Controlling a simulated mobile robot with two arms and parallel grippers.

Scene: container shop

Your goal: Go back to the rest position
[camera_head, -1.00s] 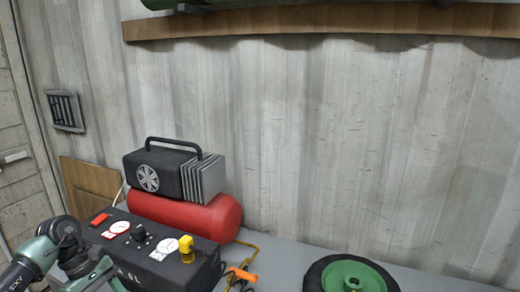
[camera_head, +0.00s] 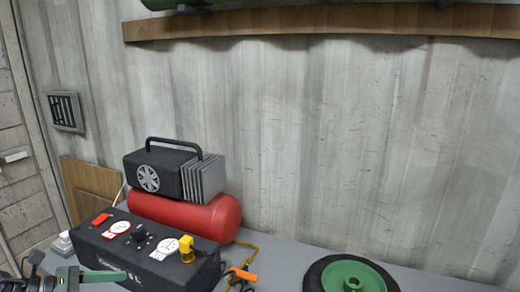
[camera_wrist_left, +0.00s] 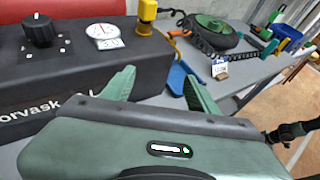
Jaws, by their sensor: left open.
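My left gripper (camera_head: 112,276) is low at the lower left of the head view, in front of the black control box (camera_head: 135,262). In the left wrist view, the two green fingers of my left gripper (camera_wrist_left: 160,88) are spread apart with nothing between them. The box, with its knob, gauge and yellow switch, stands just beyond the fingers in the left wrist view (camera_wrist_left: 60,85). I cannot tell whether the gripper touches the box. My right gripper is not seen in the head view, and I cannot make it out in the left wrist view.
A red compressor tank (camera_head: 190,215) with a black motor stands behind the box. An orange-handled tool (camera_head: 243,274) and a green-hubbed wheel (camera_head: 352,277) lie to the right on the grey bench (camera_head: 285,262). A wooden shelf (camera_head: 330,22) runs along the wall above.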

